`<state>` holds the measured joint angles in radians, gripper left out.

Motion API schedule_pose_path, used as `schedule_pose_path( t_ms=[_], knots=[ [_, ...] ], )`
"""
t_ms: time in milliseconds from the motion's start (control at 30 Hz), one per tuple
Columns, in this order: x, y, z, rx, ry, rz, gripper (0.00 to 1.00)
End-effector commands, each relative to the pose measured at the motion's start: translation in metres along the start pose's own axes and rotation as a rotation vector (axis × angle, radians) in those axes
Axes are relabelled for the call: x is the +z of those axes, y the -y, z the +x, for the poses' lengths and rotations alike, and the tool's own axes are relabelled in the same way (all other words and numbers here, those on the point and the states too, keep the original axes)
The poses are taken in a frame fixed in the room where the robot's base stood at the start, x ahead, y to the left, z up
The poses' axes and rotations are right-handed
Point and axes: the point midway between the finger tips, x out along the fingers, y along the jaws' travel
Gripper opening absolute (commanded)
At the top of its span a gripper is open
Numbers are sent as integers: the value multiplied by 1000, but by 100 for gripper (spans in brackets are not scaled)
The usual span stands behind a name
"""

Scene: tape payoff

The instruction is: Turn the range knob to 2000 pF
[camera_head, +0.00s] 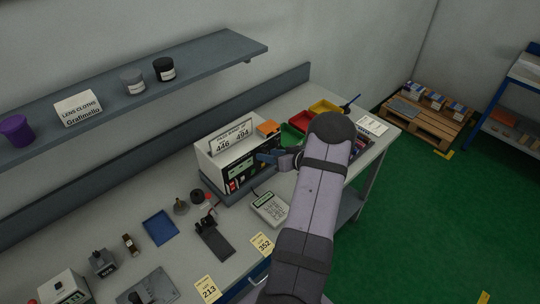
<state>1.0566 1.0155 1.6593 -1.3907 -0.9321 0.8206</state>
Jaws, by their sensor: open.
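A white box-shaped instrument (207,160) with a dark front panel stands on the bench, with a small green display on that panel. A sign reading 446 and 494 (232,138) stands on top of it. My gripper (267,158) is open at the right part of the instrument's front, close to the panel. I cannot tell whether it touches the panel. The range knob cannot be made out; the gripper and arm cover part of the front, and the panel markings are too small to read.
A grey keypad device (270,209) lies in front of the instrument. Green, red (304,121) and yellow (325,107) bins stand to the right, partly behind my arm. A black stand (214,238) and blue tray (160,228) lie to the left. A shelf (205,65) overhangs the bench's back.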

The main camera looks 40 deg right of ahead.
Motion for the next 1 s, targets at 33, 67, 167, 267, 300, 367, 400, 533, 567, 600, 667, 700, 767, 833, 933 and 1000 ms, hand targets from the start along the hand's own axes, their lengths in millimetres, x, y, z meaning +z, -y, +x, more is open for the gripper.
schedule_pose_path(
  t_ms=[33, 67, 167, 267, 300, 367, 400, 533, 567, 600, 667, 700, 767, 833, 933, 1000],
  knots=[
    [0, -1, -2, 1, -1, 0, 42],
    [0, -1, -4, 2, -1, 0, 42],
    [1, -2, -13, 2, -2, 0, 42],
    [2, -2, -24, 3, -3, 0, 42],
    [1, -2, -30, 4, -3, -2, 42],
    [1, -2, -38, 4, -3, -1, 42],
    [2, -2, -43, 4, -2, 0, 42],
    [1, -2, -58, 3, -3, -1, 42],
    [1, -2, -61, 3, -3, -1, 42],
    [0, -2, -64, 3, -3, 0, 42],
    [0, -1, -67, 2, -2, -1, 42],
    [0, -1, -69, 2, -2, 0, 42],
    [0, -1, -71, 1, -1, 1, 42],
    [0, -1, -72, 1, -1, 1, 42],
    [0, 0, -72, 1, -1, 1, 42],
    [0, 0, -72, 1, -1, 1, 42]
  ],
)
